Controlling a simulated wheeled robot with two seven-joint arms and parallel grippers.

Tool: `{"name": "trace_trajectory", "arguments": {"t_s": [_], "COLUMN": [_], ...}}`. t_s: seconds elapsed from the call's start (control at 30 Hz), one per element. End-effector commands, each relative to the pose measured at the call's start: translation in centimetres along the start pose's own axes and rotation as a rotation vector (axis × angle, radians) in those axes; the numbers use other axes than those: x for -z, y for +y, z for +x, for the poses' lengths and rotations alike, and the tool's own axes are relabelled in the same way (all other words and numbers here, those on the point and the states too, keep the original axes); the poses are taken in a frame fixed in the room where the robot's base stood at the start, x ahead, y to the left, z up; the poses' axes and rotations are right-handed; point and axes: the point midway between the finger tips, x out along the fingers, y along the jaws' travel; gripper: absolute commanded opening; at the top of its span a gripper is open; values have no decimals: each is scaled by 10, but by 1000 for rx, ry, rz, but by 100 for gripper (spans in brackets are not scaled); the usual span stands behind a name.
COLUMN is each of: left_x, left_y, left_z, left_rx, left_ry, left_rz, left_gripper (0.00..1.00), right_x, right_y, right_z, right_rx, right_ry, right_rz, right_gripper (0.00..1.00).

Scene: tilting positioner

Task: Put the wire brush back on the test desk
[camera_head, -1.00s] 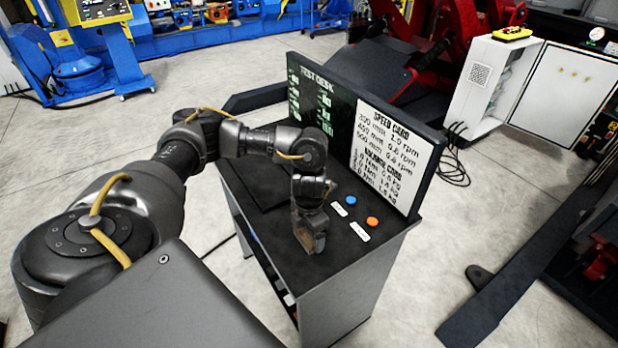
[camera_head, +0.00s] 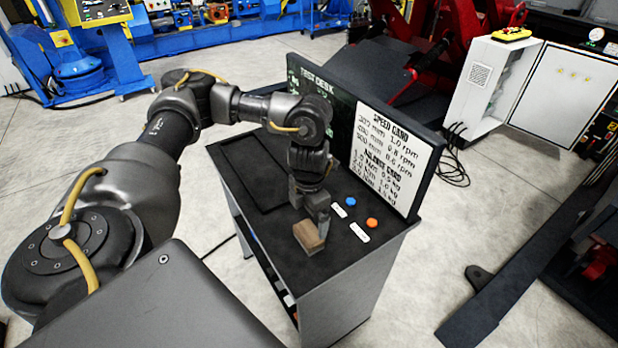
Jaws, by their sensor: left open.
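The wire brush (camera_head: 308,237) shows as a small brown block on the dark top of the test desk (camera_head: 283,255), near the desk's front edge. Its bristles cannot be made out. My left gripper (camera_head: 311,221) points down just above and behind the block, with its jaws open. The gripper hides part of the block's far side, and I cannot tell whether a finger still touches it. My right gripper is not in view.
A blue button (camera_head: 351,201) and an orange button (camera_head: 372,222) with white labels sit right of the gripper. A panel (camera_head: 397,150) with text stands along the desk's back. A shallow recessed tray (camera_head: 236,178) lies at the left of the desktop.

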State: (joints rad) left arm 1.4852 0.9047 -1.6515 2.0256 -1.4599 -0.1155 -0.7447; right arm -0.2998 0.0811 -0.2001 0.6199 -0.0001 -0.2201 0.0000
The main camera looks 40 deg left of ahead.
Motion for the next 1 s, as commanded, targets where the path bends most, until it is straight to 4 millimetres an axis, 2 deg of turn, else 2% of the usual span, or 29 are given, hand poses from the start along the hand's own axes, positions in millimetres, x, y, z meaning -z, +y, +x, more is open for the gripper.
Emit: {"name": "trace_trajectory", "arguments": {"t_s": [0.1, 0.3, 1.0], "left_x": [0, 0, 0], "left_y": [0, 0, 0], "left_z": [-19, -35, -38], "left_rx": [-2, -1, 0], "left_ry": [-3, -1, 1], "left_rz": [1, 1, 0], "left_gripper": [100, 100, 100], "right_x": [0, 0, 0], "right_y": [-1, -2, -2], "right_z": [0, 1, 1], "right_rx": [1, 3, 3], "right_ry": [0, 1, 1], "right_rz": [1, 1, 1], "right_gripper": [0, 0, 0]}}
